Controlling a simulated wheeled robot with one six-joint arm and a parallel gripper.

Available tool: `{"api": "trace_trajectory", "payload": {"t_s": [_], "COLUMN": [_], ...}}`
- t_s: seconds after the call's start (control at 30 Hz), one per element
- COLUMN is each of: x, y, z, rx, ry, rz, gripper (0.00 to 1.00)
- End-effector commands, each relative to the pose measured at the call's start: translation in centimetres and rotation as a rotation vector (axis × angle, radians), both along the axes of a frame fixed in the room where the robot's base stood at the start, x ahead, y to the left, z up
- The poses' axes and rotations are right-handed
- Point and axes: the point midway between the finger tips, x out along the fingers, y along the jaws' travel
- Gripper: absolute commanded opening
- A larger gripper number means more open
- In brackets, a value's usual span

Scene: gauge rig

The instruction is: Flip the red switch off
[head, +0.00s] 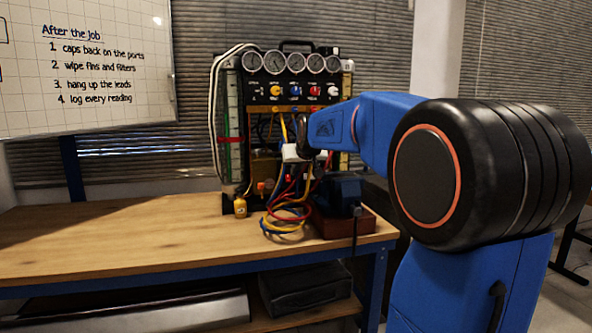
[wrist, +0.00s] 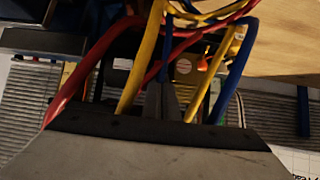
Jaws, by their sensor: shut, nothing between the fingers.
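I cannot make out the red switch for certain in either view. The gauge rig (head: 259,93) stands at the back of the bench, with a row of dials above a row of coloured knobs, one of them red (head: 314,91). My gripper (wrist: 166,98) is shut and empty in the wrist view, among hoses in front of the rig. In the head view my arm reaches in from the right and its end hides part of the rig's middle.
Red, yellow (wrist: 142,62) and blue (wrist: 236,70) hoses cross close around my gripper. A dark machine (head: 338,192) sits on a reddish base at the bench's right end. A small yellow fitting (head: 240,207) stands left of the hoses. The wooden bench (head: 110,235) is clear on the left.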

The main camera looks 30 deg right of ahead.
Motion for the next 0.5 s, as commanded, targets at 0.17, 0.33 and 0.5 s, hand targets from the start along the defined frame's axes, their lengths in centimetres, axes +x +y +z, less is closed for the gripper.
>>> {"api": "trace_trajectory", "payload": {"t_s": [0.17, 0.33, 0.5], "x": [2.6, 4.9, 6.8], "y": [-0.7, -1.4, -2.0], "z": [-2.0, -3.8, -5.2], "rx": [0.001, 0.001, 0.001], "ry": [0.002, 0.003, 0.002], "rz": [0.000, 0.000, 0.000], "gripper": [0.00, 0.00, 0.00]}}
